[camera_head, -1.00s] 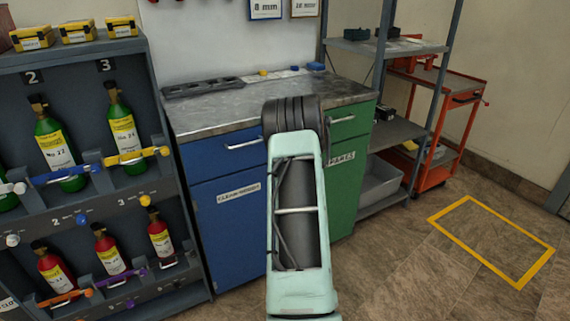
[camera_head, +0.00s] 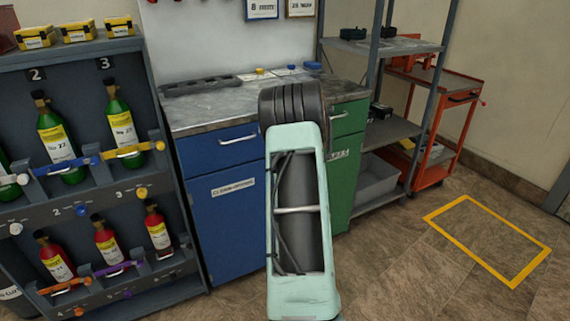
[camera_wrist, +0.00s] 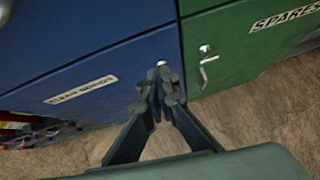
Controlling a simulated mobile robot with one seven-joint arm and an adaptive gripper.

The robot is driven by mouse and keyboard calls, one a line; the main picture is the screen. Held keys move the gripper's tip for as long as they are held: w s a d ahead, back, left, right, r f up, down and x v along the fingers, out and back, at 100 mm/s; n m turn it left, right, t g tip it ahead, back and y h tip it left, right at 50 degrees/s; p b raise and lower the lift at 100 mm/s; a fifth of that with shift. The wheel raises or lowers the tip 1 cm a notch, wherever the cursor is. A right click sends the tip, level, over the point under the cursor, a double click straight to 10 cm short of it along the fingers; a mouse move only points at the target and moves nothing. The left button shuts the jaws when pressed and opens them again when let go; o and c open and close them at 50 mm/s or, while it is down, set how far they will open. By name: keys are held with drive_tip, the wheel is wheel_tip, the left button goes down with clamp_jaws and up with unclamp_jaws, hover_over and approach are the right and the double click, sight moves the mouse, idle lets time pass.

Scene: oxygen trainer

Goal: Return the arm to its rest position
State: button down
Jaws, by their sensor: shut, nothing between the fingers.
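My arm (camera_head: 298,225) stands up in the middle of the head view, a pale green link with a dark joint at its top in front of the workbench. My gripper is hidden in the head view. In the wrist view my gripper (camera_wrist: 163,82) is shut and empty, its dark fingers meeting in front of the seam between the blue cabinet (camera_wrist: 90,60) and the green cabinet (camera_wrist: 225,45). I cannot tell the gap between the fingertips and the doors.
A grey rack (camera_head: 25,120) with green and red bottles stands at the left. The metal bench top (camera_head: 205,110) is behind my arm. Grey shelves (camera_head: 385,130) and a red trolley (camera_head: 435,150) stand at the right. The floor inside the yellow outline (camera_head: 485,240) is clear.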

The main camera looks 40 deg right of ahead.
drive_tip(key=v, duration=0.6)
drive_tip(key=shift+s+r+p, duration=0.2)
drive_tip(key=shift+s+p, duration=0.1)
drive_tip(key=shift+p, duration=0.15)
